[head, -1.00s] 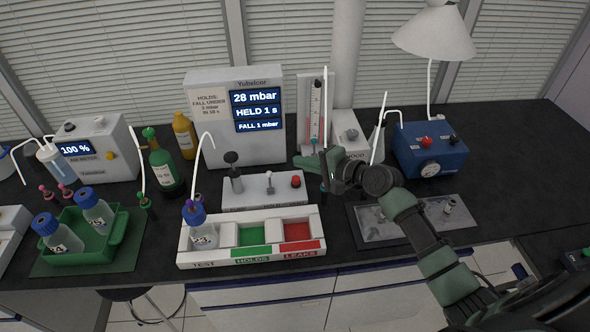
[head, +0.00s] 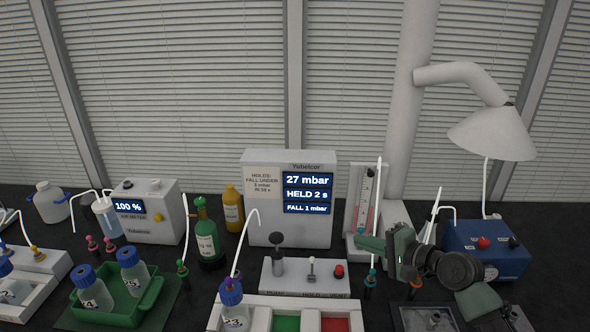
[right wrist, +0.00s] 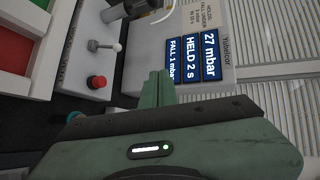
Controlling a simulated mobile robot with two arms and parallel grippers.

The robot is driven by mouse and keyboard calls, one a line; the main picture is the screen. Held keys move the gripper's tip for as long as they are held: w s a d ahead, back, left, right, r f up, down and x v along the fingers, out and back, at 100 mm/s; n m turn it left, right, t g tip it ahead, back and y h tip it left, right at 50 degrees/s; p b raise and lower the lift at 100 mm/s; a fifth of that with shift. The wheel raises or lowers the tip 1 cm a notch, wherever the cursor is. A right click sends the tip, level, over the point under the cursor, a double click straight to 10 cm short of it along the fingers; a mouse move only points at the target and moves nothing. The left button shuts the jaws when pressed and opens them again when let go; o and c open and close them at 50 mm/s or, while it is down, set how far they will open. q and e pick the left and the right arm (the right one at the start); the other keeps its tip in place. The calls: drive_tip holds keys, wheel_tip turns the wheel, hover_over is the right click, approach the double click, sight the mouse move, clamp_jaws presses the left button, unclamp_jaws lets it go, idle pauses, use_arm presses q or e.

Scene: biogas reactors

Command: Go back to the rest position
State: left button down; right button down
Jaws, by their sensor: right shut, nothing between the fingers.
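My right gripper (head: 374,243) is in the head view, in front of the flow tube stand at the right of the bench. Its green fingers are shut with nothing between them, and they also show shut in the right wrist view (right wrist: 158,88). The tester box (head: 263,230) behind reads 27 mbar, HELD 2 s, FALL 1 mbar. In front of it is the panel (head: 300,290) with a lever and a red button. My left gripper is not in view.
A green crate (head: 150,298) with two blue-capped bottles is at the left. A green bottle (head: 207,242) and a yellow bottle (head: 232,208) stand behind. The space above the bench's middle is clear.

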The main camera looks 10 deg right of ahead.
drive_tip(key=s+a+f+n+g, duration=0.1)
drive_tip(key=s+a+f+n, duration=0.1)
drive_tip(key=s+a+f, duration=0.1)
drive_tip(key=s+a+f+n+g+h, duration=0.1)
drive_tip(key=s+a+f+n+g, duration=0.1)
drive_tip(key=s+f, duration=0.3)
drive_tip(key=s+a+f+n+g, duration=0.1)
drive_tip(key=s+a+f+n, duration=0.3)
drive_tip(key=s+f, duration=0.1)
drive_tip(key=shift+s+f+g+h, duration=0.1)
drive_tip(key=shift+s+g+h, duration=0.2)
drive_tip(key=shift+s+g, duration=0.1)
drive_tip(key=s+f+n+g+h, duration=0.2)
drive_tip(key=s+n, duration=0.2)
drive_tip(key=s, duration=0.6)
drive_tip(key=s+f+n+g+h, duration=0.1)
drive_tip(key=s+n+g+h, duration=0.15)
drive_tip(key=s, duration=0.75)
wheel_tip(320, 180, down, 28)
drive_tip(key=n+b, duration=0.1)
drive_tip(key=b, duration=0.2)
drive_tip(key=s+d+f+g+b, duration=0.2)
drive_tip(key=s+d+f+b, duration=0.1)
drive_tip(key=s+f, duration=1.4)
wheel_tip(320, 180, down, 3)
drive_tip(key=shift+s+f, duration=0.2)
drive_tip(key=shift+s, duration=0.05)
